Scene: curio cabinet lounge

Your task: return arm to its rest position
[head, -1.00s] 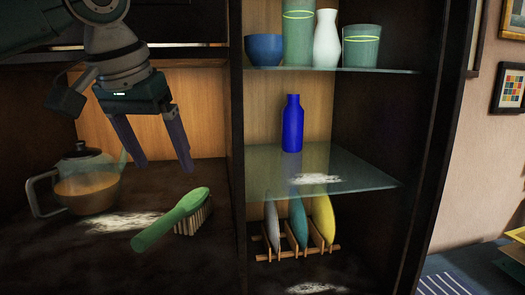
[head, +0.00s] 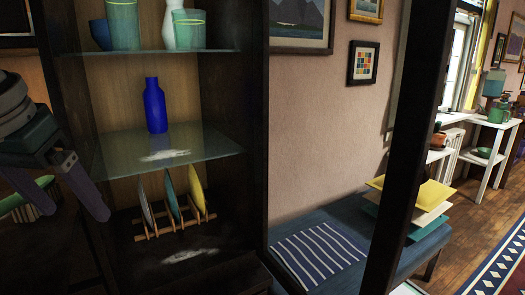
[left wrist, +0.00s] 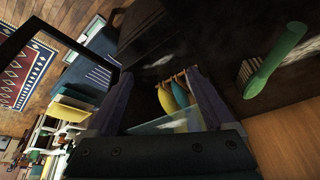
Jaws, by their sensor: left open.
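My left gripper (head: 78,212) is at the left edge of the head view, in front of the cabinet's left compartment and divider. Its two fingers are spread, with nothing seen between them. In the left wrist view the open fingers (left wrist: 160,75) frame part of the cabinet from a tilted angle. A green-handled brush (head: 24,195) is partly hidden behind the left gripper in the head view. It lies clear of the fingers in the left wrist view (left wrist: 275,62). My right gripper is in neither view.
A blue bottle (head: 155,108) stands on the middle glass shelf (head: 205,146), beside pale powder. Plates stand in a wooden rack (head: 172,228) below. A dark post (head: 415,130) rises in front.

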